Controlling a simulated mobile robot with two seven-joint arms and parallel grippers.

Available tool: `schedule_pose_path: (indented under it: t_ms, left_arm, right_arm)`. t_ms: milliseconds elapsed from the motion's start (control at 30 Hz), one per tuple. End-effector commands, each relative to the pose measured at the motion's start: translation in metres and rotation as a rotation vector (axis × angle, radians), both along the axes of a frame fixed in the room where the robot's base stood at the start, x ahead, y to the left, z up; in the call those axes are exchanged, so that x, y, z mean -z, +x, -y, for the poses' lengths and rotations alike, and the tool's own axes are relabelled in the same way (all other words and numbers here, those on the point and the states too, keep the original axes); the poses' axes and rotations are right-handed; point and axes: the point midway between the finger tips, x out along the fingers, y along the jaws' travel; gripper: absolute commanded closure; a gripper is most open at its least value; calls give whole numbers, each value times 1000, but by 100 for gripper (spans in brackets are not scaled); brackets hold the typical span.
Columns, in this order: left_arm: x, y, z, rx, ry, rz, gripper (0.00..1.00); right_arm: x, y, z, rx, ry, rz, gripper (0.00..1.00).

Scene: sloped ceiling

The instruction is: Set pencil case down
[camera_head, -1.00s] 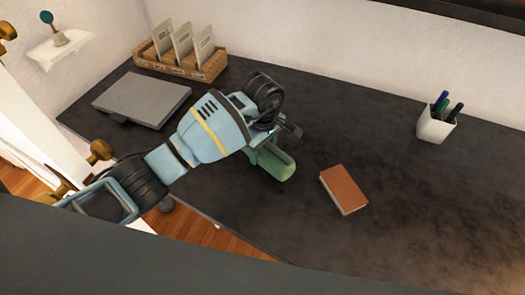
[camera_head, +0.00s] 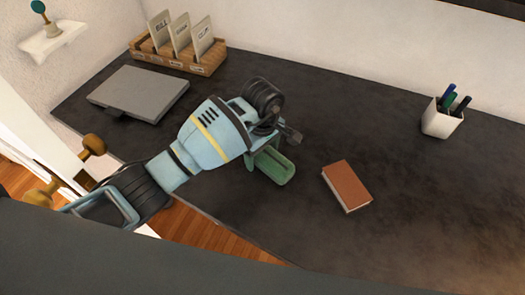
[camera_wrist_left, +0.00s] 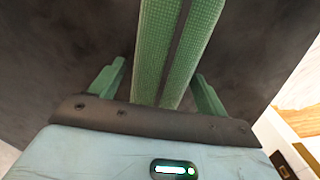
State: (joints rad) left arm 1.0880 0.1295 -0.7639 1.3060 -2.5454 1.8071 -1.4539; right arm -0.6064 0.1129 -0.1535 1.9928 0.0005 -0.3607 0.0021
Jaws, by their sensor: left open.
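The green pencil case (camera_head: 274,168) is on the dark desk near its front edge, partly hidden by my left gripper (camera_head: 262,150) above it. In the left wrist view, the textured green case (camera_wrist_left: 180,45) has a dark lengthwise strip. My left gripper (camera_wrist_left: 162,75) is open, with one green finger on each side of the case and a visible gap on both sides. My right gripper is not in view.
A brown book (camera_head: 347,186) lies to the right of the case. A white pen cup (camera_head: 440,120) stands farther right. A closed grey laptop (camera_head: 138,93) and a wooden file rack (camera_head: 180,60) are at the back left. The desk's middle and right are mostly clear.

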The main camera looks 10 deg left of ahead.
Motion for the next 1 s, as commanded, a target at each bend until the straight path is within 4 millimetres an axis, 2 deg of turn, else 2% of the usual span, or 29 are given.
schedule_pose_path:
  t_ms: [167,267,700,833,1000]
  left_arm:
    - [-4,0,1,0,-2,1,24]
    - [-14,1,0,0,-1,5,24]
    - [-97,1,0,1,0,4,24]
    - [-112,1,0,0,0,1,24]
    - [-122,0,0,0,0,-1,24]
  right_arm:
    - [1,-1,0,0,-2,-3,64]
    - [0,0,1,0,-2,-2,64]
    - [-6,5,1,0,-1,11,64]
    - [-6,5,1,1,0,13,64]
    - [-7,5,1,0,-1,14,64]
